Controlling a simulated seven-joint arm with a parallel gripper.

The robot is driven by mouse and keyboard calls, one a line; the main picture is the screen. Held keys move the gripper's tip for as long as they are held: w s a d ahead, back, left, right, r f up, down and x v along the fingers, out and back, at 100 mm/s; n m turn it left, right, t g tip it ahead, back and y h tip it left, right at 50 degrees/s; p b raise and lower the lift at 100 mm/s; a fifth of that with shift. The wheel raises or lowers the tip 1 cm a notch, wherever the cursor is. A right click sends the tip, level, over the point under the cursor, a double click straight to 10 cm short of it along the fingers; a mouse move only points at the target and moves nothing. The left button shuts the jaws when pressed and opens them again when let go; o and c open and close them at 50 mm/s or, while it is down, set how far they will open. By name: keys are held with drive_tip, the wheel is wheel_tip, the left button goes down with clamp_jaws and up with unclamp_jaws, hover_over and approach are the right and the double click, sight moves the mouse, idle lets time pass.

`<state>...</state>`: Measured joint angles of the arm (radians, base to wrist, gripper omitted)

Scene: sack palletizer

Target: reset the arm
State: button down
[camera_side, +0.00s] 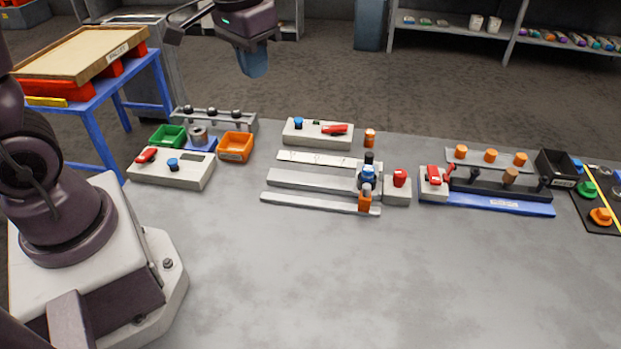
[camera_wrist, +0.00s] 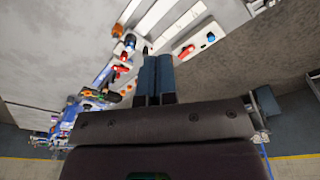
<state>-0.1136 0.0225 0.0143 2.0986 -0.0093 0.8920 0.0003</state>
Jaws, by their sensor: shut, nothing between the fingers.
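My gripper (camera_side: 254,68) hangs high beyond the far edge of the table, in the upper middle of the side view. Its blue fingers point down and hold nothing. In the wrist view my gripper (camera_wrist: 157,62) shows its two blue fingers side by side and closed together. My gripper is well above the bench fixtures and touches none of them. My arm's base stands at the left of the side view, and part of the arm between base and wrist is out of the picture.
On the grey table (camera_side: 330,280) stand a green bin (camera_side: 168,136), an orange bin (camera_side: 236,146), a control box with a red lever (camera_side: 318,133), grey rails (camera_side: 310,182) and a blue-based fixture (camera_side: 490,203). A blue stand (camera_side: 100,110) is at left. The table's front is clear.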

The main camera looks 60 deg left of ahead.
drive_tip(key=s+d+r+t, duration=0.2)
drive_tip(key=s+r, duration=0.1)
drive_tip(key=s, duration=0.3)
drive_tip(key=s+d+r+m+t, duration=0.1)
drive_tip(key=s+d+r+t, duration=0.1)
drive_tip(key=s, duration=0.4)
drive_tip(key=shift+s+r+m, duration=0.3)
drive_tip(key=shift+s+r, duration=0.1)
drive_tip(key=shift+r, duration=0.35)
